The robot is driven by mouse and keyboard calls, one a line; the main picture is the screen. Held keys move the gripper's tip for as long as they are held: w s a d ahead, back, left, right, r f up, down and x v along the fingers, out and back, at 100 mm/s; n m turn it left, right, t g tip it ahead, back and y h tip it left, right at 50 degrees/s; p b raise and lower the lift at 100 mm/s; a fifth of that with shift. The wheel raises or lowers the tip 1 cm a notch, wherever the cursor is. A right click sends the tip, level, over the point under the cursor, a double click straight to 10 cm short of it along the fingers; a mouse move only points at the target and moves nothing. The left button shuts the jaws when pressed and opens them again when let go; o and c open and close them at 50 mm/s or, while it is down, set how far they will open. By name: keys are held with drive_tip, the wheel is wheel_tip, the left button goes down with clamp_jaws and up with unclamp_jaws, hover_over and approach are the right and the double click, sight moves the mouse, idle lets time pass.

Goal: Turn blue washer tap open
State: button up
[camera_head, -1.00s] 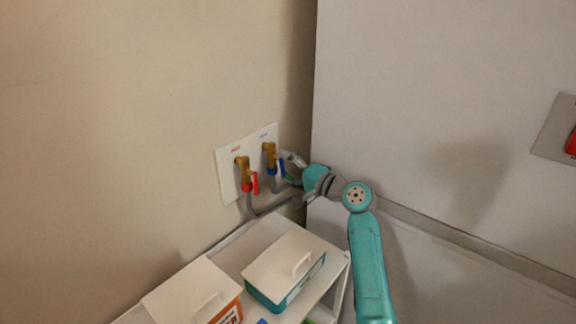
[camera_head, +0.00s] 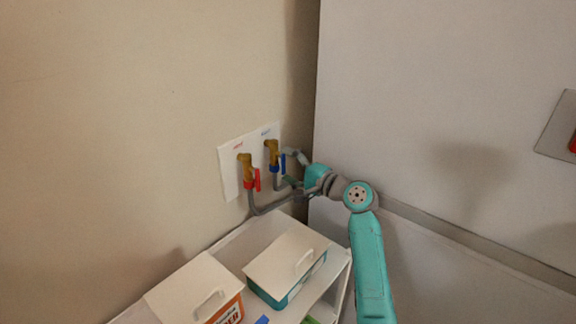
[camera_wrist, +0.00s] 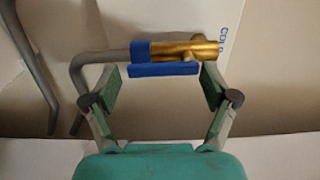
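The blue washer tap has a brass body (camera_head: 272,150) and a blue lever handle (camera_head: 283,164), on a white wall plate (camera_head: 229,170). In the wrist view the blue handle (camera_wrist: 163,69) lies crosswise just ahead of my fingertips, parallel to the pipe line. The brass body (camera_wrist: 190,49) is at its right end. My gripper (camera_wrist: 160,84) is open, with one green-padded finger near each end of the handle. Contact with it cannot be told. In the head view my gripper (camera_head: 294,168) is just right of the blue tap.
A red-handled tap (camera_head: 257,180) is left of the blue one. Grey hoses (camera_head: 262,210) run from the taps. Below is a white shelf (camera_head: 240,248) with lidded boxes, one teal (camera_head: 285,262) and one orange (camera_head: 200,290). A grey wall or panel (camera_head: 440,100) stands at the right.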

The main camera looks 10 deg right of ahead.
drive_tip(key=shift+r, duration=0.1)
drive_tip(key=v, duration=1.2)
drive_tip(key=shift+s, duration=0.1)
idle(0.4)
